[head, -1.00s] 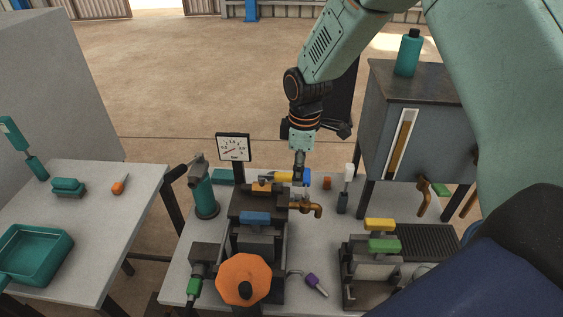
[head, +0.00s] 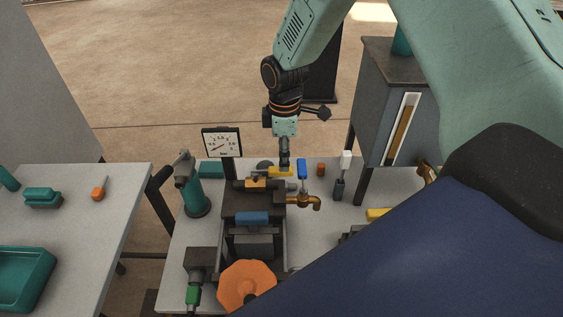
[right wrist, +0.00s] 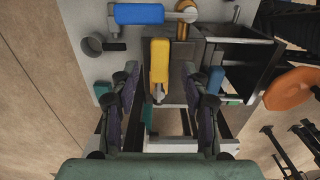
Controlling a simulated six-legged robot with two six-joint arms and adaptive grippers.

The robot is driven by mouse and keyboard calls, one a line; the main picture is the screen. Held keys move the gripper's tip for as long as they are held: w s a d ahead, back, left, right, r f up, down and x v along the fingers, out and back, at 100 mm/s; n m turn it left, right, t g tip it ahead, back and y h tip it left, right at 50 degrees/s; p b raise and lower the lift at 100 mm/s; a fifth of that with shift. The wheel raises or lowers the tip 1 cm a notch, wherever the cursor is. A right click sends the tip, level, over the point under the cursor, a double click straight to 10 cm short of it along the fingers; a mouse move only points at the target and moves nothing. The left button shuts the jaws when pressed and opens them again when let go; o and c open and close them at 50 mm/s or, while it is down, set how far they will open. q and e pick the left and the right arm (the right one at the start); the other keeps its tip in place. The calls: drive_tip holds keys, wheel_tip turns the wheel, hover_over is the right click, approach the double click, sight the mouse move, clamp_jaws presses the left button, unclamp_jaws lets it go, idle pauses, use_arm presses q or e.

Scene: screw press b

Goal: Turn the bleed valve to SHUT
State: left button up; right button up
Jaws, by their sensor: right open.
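A screw press (head: 253,203) stands on the grey bench. At its far right are two lever handles, a yellow one (head: 279,171) lying across and a blue one (head: 302,168) pointing away; I cannot read which is the bleed valve. My right gripper (head: 284,163) points down at the yellow handle. In the right wrist view its open fingers (right wrist: 160,74) stand either side of the yellow handle (right wrist: 159,60), with gaps on both sides; contact cannot be seen. The blue handle (right wrist: 140,13) lies crosswise beyond. My left gripper is out of view.
A dial gauge (head: 222,143), a teal cylinder (head: 194,196) and an orange handwheel (head: 246,287) are around the press. A brass tap (head: 307,202) sticks out right. A grey cabinet (head: 385,95) stands behind right. My right arm hides the bench's near right.

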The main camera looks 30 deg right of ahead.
sight(272, 172)
drive_tip(key=shift+a+f, duration=0.15)
drive_tip(key=shift+f, duration=0.95)
drive_tip(key=shift+a+f, duration=0.1)
drive_tip(key=shift+f, duration=0.95)
drive_tip(key=shift+d, duration=0.2)
drive_tip(key=shift+c, duration=1)
drive_tip(key=shift+w+a, duration=0.15)
drive_tip(key=c, duration=0.4)
clamp_jaws()
